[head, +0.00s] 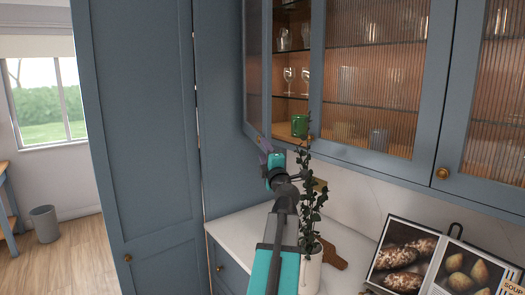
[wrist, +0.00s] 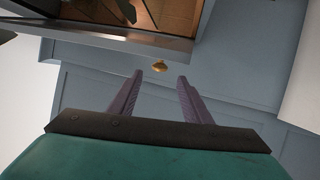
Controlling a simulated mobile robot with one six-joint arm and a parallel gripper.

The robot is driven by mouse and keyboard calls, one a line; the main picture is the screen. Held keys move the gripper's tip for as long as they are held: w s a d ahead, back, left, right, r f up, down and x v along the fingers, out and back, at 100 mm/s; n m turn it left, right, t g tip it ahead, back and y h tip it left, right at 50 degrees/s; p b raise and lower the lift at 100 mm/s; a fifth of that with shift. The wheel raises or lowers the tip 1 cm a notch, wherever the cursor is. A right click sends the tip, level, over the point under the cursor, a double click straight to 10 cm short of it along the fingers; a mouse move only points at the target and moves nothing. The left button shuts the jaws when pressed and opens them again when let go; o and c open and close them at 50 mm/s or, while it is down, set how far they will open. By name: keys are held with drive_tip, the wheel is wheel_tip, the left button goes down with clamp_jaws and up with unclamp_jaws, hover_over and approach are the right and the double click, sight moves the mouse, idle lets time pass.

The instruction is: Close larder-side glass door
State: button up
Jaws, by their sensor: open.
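The larder-side glass door (head: 258,62) is the leftmost door of the blue wall cupboard. It stands ajar, with a gap to its right showing shelves and glassware. My gripper (head: 268,146) is at the door's lower edge in the head view, its purple fingers small and partly hidden by my wrist. In the wrist view my gripper (wrist: 160,78) is open and empty. A brass knob (wrist: 160,66) appears between and just beyond the fingertips, beside the cupboard frame and glass (wrist: 120,24). I cannot tell whether the fingers touch anything.
The tall blue larder (head: 140,130) stands left of the cupboard. A leafy plant in a white pot (head: 311,272) is right beside my arm on the white counter (head: 240,224). An open cookbook (head: 440,262) stands to the right. A green cup (head: 299,126) sits inside the cupboard.

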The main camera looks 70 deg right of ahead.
drive_tip(key=shift+b+v, duration=0.4)
drive_tip(key=shift+v, duration=1.95)
